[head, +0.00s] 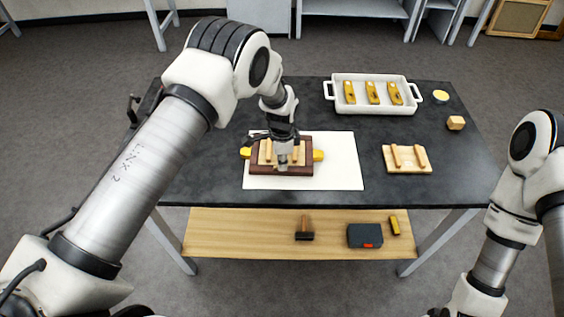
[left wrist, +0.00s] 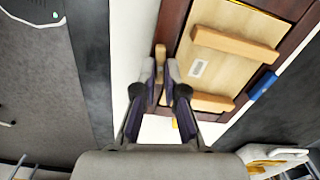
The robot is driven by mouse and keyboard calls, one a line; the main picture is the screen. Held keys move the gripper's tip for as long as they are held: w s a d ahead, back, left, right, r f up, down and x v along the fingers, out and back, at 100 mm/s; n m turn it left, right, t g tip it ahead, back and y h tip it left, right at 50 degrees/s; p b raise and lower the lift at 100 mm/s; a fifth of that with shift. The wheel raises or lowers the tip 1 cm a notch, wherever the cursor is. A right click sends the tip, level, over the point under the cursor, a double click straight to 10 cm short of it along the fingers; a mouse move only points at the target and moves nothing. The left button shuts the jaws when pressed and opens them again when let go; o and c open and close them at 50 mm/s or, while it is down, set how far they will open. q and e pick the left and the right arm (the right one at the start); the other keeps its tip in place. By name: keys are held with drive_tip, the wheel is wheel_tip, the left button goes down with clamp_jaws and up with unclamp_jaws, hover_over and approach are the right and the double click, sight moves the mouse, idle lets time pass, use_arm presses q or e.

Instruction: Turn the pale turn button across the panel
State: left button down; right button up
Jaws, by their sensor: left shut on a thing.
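The panel (left wrist: 213,65) is a pale wood board with two raised bars and a small white label. It sits in a dark wood frame (left wrist: 172,22), which also shows in the head view (head: 262,169). The pale turn button (left wrist: 160,56) is a short tan strip on the frame's edge beside the panel. It seems to lie roughly along that edge, not over the panel. My left gripper (left wrist: 161,72) is shut on it, and the fingers hide part of it. In the head view my left gripper (head: 283,160) covers the button. My right gripper is out of view.
The frame lies on a white sheet (head: 343,165) on the dark table (head: 210,178). A blue tab (left wrist: 263,86) is on another frame edge. To the right are a loose board with two bars (head: 407,166), a white tray (head: 345,109) with yellow pieces, and a wooden block (head: 456,122).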

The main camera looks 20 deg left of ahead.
use_arm(q)
drive_tip(key=n+b, duration=0.2)
drive_tip(key=n, duration=0.1)
drive_tip(key=shift+f+n, duration=0.3)
drive_tip(key=shift+f, duration=0.05)
drive_tip(key=n+b, duration=0.2)
drive_tip(key=n, duration=0.1)
drive_tip(key=shift+n, duration=0.4)
drive_tip(key=n+b, duration=0.1)
drive_tip(key=n, duration=0.2)
drive_tip(key=shift+a+n, duration=0.1)
drive_tip(key=shift+n, duration=0.2)
drive_tip(key=shift+r+n+b, duration=0.1)
drive_tip(key=shift+n+b, duration=0.65)
drive_tip(key=shift+n, duration=1.15)
drive_tip(key=shift+a, duration=0.1)
drive_tip(key=c, duration=1.2)
unclamp_jaws()
drive_tip(key=shift+c, duration=0.2)
drive_tip(key=shift+w, duration=0.2)
